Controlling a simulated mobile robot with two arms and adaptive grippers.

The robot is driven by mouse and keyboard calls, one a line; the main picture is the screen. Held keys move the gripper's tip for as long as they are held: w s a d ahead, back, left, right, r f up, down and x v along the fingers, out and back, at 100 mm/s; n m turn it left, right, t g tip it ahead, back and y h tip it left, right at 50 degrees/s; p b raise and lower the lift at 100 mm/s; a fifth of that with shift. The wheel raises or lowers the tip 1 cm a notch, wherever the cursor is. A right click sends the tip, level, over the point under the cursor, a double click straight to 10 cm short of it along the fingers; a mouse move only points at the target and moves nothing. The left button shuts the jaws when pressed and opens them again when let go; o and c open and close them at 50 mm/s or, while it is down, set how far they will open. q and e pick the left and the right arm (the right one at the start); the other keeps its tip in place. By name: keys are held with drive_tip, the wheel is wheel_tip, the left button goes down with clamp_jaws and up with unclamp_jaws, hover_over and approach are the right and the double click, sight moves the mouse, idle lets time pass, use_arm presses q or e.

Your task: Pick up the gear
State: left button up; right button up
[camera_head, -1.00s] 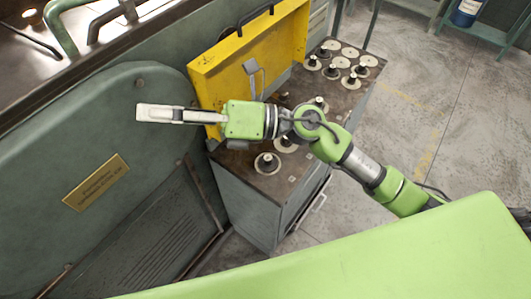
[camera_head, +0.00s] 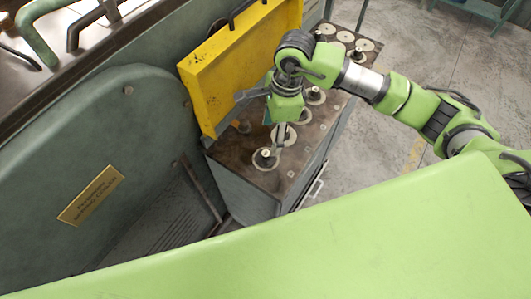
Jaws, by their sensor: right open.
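Several pale disc-shaped gears sit on dark upright posts on the brown cabinet top (camera_head: 299,168). The nearest gear (camera_head: 265,160) is at the cabinet's front left. Another gear (camera_head: 284,134) lies just behind it, partly hidden by my right gripper. My right gripper (camera_head: 278,142) points down over the cabinet top, close to these two gears. It is open and holds nothing that I can see. I cannot tell whether its fingertips touch a gear. My left gripper is out of view.
A yellow panel (camera_head: 222,70) stands upright along the cabinet's left side. A large green machine (camera_head: 100,160) with a brass plate (camera_head: 91,196) fills the left. More gears (camera_head: 345,37) stand at the cabinet's far end. Grey floor (camera_head: 455,50) is open on the right.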

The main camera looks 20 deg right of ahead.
drive_tip(key=p, duration=0.1)
hover_over(266, 153)
drive_tip(key=f, duration=0.4)
drive_tip(key=shift+d+f, duration=0.4)
drive_tip(key=f+p, duration=0.2)
drive_tip(key=f, duration=0.2)
drive_tip(key=shift+a+f+p, duration=0.15)
drive_tip(key=shift+a+p, duration=0.25)
drive_tip(key=shift+f, duration=0.5)
drive_tip(key=c, duration=1.5)
